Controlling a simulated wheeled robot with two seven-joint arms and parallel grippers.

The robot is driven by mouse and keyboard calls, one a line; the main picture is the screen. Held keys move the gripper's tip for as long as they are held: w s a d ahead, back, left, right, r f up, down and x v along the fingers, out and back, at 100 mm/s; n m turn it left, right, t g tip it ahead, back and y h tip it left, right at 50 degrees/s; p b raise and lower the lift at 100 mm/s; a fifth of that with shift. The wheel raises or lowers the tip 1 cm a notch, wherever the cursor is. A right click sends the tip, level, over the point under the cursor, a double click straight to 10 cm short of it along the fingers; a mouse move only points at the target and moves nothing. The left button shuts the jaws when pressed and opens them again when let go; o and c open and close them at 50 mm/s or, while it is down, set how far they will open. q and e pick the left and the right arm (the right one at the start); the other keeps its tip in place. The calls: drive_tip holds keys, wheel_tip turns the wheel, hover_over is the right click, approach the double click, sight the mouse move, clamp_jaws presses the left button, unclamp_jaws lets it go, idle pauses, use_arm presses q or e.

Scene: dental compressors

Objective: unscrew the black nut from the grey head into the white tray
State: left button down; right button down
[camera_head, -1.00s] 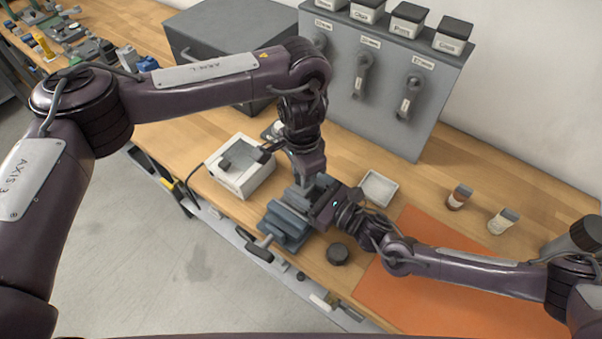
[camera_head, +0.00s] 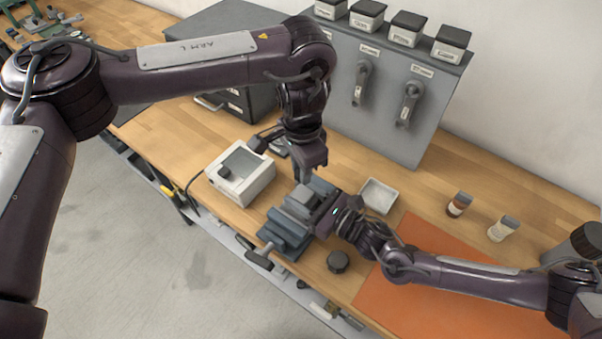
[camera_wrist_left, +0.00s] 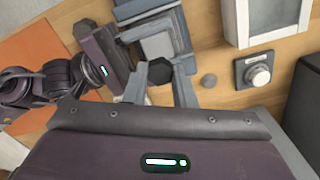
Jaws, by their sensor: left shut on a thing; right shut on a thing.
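My left gripper (camera_head: 308,177) is above the back end of the blue-grey vise (camera_head: 285,232), pointing down. In the left wrist view its fingers (camera_wrist_left: 160,76) are shut on the dark, six-sided black nut (camera_wrist_left: 160,68). The nut is hidden by the fingers in the head view. The grey head (camera_head: 303,199) appears as a grey block at the vise. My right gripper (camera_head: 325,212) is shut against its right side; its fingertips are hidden. I cannot tell whether the nut still touches the head. The white tray (camera_head: 378,196) stands right of the vise and looks empty.
A white device (camera_head: 240,174) stands left of the vise. A black round knob (camera_head: 338,262) lies in front, near an orange mat (camera_head: 440,300). Two small bottles (camera_head: 459,204) stand at right. A grey panel (camera_head: 385,95) rises behind. Bench wood between tray and bottles is clear.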

sight(302, 201)
use_arm(q)
drive_tip(key=shift+r, duration=0.2)
use_arm(e)
drive_tip(key=shift+s+f, duration=0.1)
drive_tip(key=shift+f, duration=0.15)
drive_tip(key=c, duration=0.9)
unclamp_jaws()
drive_tip(key=shift+d, duration=0.1)
use_arm(q)
drive_tip(key=shift+d, duration=0.1)
use_arm(e)
drive_tip(key=shift+o, duration=0.7)
drive_tip(key=shift+r, duration=0.1)
use_arm(q)
wheel_tip(302, 201, down, 4)
drive_tip(key=b, duration=0.3)
drive_tip(key=shift+r+b, duration=0.15)
drive_tip(key=shift+b, duration=0.15)
use_arm(e)
drive_tip(key=v, duration=1)
drive_tip(key=shift+s+d, duration=0.15)
drive_tip(key=shift+d, duration=0.15)
drive_tip(key=shift+s+d, duration=0.4)
drive_tip(key=shift+d, duration=0.1)
